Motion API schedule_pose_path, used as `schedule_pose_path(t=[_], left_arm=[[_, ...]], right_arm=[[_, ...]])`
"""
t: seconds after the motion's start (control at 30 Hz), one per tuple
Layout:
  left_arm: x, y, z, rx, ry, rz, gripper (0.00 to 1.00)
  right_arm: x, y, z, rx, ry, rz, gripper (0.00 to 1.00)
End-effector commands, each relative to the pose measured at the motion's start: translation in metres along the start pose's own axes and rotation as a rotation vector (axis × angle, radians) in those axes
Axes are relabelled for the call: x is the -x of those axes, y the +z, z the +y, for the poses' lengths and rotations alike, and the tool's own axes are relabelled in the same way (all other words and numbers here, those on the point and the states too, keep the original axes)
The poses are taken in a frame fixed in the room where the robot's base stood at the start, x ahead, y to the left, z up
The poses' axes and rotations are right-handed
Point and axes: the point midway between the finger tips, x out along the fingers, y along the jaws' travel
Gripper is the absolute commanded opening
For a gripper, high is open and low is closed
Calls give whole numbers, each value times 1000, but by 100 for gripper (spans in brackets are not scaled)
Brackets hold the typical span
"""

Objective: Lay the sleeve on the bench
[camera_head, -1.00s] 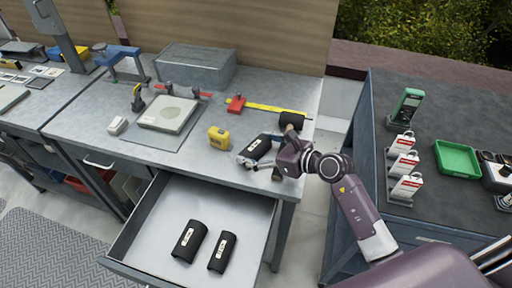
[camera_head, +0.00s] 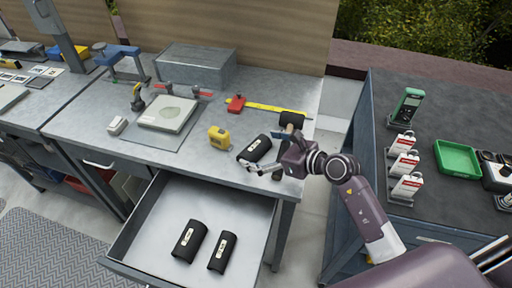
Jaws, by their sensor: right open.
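A black sleeve with a white label (camera_head: 256,148) lies on the grey bench (camera_head: 215,165) near its front right edge. My right gripper (camera_head: 262,165) is open at the sleeve's right and front side; whether a finger touches the sleeve cannot be told. Another black roll (camera_head: 292,118) lies behind my gripper at the bench's right edge. Two more black sleeves with white labels, a left one (camera_head: 189,240) and a right one (camera_head: 222,251), lie in the open drawer (camera_head: 150,240) below. My left gripper is not in view.
A yellow tape measure (camera_head: 219,137), a scale-like plate (camera_head: 168,113) and a red-and-yellow rule (camera_head: 262,107) are on the bench. A grey box (camera_head: 196,66) stands behind. At right, a dark cart (camera_head: 440,110) carries tags and a green tray (camera_head: 457,158).

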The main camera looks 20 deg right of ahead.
Motion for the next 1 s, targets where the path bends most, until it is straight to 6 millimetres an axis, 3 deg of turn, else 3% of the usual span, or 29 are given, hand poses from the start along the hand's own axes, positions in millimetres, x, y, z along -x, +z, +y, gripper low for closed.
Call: schedule_pose_path(t=[0.3, 0.5, 1.0], left_arm=[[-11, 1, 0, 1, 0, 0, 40], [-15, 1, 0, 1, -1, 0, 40], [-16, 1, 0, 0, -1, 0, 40]], right_arm=[[69, -3, 1, 4, 0, 3, 96], [96, -2, 0, 1, 1, 2, 96], [104, 0, 1, 1, 2, -1, 96]])
